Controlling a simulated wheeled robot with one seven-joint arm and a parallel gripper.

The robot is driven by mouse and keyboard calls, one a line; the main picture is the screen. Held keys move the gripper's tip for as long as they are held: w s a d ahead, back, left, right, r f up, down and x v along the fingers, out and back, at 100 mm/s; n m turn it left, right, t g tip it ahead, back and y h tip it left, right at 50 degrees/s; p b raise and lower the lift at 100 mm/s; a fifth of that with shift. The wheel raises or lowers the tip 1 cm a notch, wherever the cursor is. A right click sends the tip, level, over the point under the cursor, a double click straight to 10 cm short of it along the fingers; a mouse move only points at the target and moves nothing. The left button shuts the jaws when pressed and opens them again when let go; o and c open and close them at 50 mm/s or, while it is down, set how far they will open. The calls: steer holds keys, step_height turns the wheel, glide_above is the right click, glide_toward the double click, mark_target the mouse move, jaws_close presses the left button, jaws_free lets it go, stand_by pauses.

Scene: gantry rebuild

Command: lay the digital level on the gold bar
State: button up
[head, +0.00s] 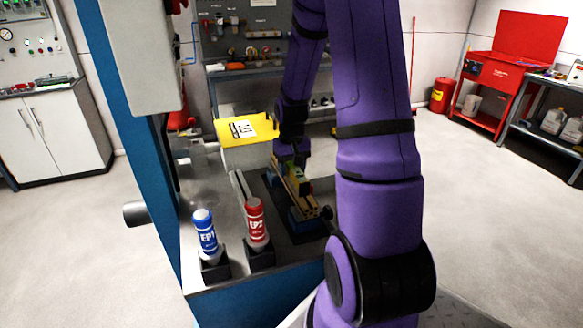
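The gold bar (308,204) lies lengthwise on blue supports over a dark base on the bench, below my arm. A small dark block with a yellow-green face (303,184) is at the bar's middle; it may be the digital level, but it is too small to be sure. I cannot tell whether it rests on the bar or is held just above it. My gripper (291,158) points down at the far part of the bar, close to this block. Its fingers are dark and partly hidden, so their opening and any grip do not show clearly.
A blue-labelled bottle (206,236) and a red-labelled bottle (256,222) stand in dark holders at the bench's near left. A yellow box-like part (250,146) with a label is behind the bar. A blue column (130,130) rises at left.

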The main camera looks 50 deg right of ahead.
steer(key=shift+o, duration=0.6)
step_height(320, 180, up, 11)
steer(key=shift+f, duration=0.1)
stand_by(0.7)
steer(key=s+a+r+n+t, duration=0.1)
steer(key=s+a+r, duration=0.2)
steer(key=a+r, duration=0.35)
steer(key=s+a+r+n+t, duration=0.1)
steer(key=s+a+r+n, duration=0.15)
steer(key=a+r, duration=0.4)
steer(key=s+a+r+n+t, duration=0.1)
steer(key=s+a+r+t, duration=0.2)
steer(key=s+a, duration=0.6)
steer(key=s+r, duration=0.1)
steer(key=s, duration=0.2)
steer(key=shift+s+a+n, duration=0.15)
steer(key=shift+a+n, duration=0.15)
steer(key=shift+n, duration=0.05)
